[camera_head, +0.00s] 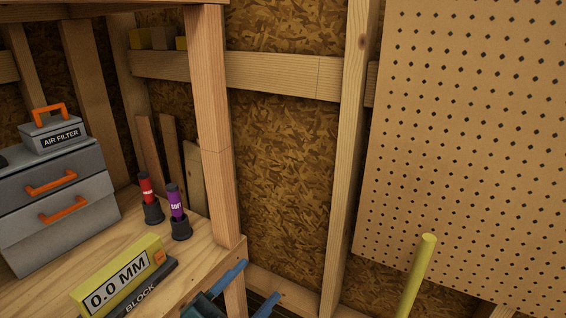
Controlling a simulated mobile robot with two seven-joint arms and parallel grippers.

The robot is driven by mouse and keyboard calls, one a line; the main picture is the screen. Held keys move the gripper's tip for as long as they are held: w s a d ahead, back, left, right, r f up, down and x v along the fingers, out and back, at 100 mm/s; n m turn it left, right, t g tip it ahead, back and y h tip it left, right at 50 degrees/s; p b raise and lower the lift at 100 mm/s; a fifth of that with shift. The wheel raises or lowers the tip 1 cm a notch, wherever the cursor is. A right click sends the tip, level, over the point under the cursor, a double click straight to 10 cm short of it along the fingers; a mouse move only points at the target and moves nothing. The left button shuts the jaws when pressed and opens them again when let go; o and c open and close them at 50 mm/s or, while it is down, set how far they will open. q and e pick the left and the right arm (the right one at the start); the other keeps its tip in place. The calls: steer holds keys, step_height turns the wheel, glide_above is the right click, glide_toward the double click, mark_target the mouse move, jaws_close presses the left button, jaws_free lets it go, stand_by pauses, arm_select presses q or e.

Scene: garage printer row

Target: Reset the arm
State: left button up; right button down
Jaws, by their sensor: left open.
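My left gripper (258,281) shows at the bottom edge, a little left of centre. Its two blue fingers point up and to the right, spread apart with nothing between them. It is just off the right front corner of the wooden workbench (205,262). Most of the left arm is out of frame. My right gripper does not show.
On the bench are a yellow block marked 0.0 MM (118,280), a red marker (146,188) and a purple marker (176,203) in dark holders, and a grey drawer box (60,200). A wooden post (210,120) rises beside the bench. A yellow rod (417,277) stands right.

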arm_select(q)
steer(key=s+a+f+n+g+y, duration=0.1)
steer(key=s+a+f+n+y, duration=0.2)
steer(key=f, duration=0.4)
steer(key=s+a+f+n+g+y, duration=0.2)
steer(key=s+a+f+n+y, duration=0.1)
steer(key=s+f+n+y, duration=0.2)
steer(key=s+a+f+n+g+y, duration=0.2)
steer(key=f+n, duration=0.4)
steer(key=f, duration=0.4)
steer(key=shift+s+a+n+y+p, duration=0.4)
steer(key=shift+s+a+y, duration=0.05)
steer(key=shift+s+y, duration=0.65)
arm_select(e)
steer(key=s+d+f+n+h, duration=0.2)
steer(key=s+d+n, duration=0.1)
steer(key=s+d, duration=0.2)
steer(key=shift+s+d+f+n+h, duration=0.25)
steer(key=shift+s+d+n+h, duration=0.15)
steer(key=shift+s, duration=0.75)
